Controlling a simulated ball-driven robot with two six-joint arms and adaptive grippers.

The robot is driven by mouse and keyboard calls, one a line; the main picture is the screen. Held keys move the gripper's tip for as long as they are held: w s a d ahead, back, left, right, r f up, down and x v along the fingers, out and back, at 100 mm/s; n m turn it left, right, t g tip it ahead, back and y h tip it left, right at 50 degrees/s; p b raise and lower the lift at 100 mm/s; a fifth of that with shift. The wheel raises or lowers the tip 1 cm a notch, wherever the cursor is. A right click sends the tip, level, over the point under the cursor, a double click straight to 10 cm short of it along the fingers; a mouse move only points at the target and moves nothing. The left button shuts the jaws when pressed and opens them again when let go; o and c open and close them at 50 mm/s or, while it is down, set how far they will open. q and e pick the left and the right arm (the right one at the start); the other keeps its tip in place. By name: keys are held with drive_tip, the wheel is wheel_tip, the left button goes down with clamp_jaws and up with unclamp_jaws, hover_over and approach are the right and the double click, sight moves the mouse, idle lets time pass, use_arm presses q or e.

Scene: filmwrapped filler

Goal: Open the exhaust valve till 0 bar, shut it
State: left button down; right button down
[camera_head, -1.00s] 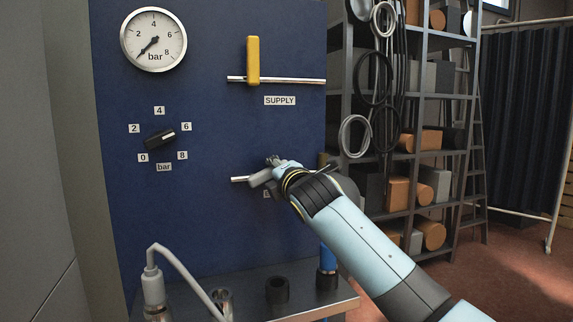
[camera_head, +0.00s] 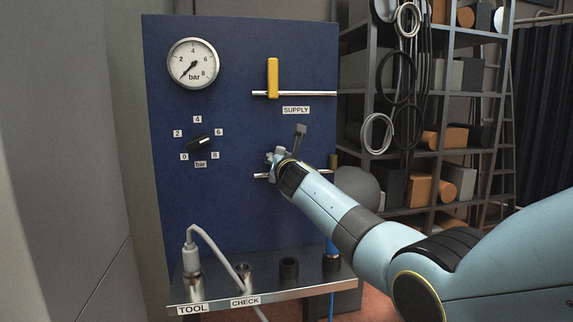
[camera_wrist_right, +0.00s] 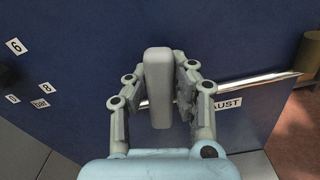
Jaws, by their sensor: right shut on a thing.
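The pressure gauge (camera_head: 193,64) is at the upper left of the blue panel; its needle points lower left, at the zero end. The grey exhaust lever (camera_wrist_right: 158,88) stands upright across its pipe (camera_wrist_right: 252,82) in the right wrist view. My right gripper (camera_wrist_right: 158,100) is shut on this lever, one finger on each side. In the head view my right gripper (camera_head: 276,158) covers most of the lever and the exhaust label. The label (camera_wrist_right: 228,104) shows partly in the wrist view. My left gripper is not in view.
The yellow supply lever (camera_head: 272,78) stands upright across its pipe above. A black regulator knob (camera_head: 200,143) is to the left. A metal shelf (camera_head: 215,294) below holds sockets and a grey hose (camera_head: 215,250). A storage rack (camera_head: 440,150) stands to the right.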

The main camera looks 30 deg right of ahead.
drive_tip(key=shift+w+a+n, duration=0.1)
drive_tip(key=shift+a+n, duration=0.2)
drive_tip(key=shift+n, duration=0.4)
drive_tip(key=shift+a+n+p, duration=0.3)
drive_tip(key=shift+n+p, duration=0.1)
drive_tip(key=shift+n, duration=0.3)
drive_tip(key=c, duration=1.1)
unclamp_jaws()
drive_tip(key=shift+w, duration=0.1)
drive_tip(key=v, duration=1.2)
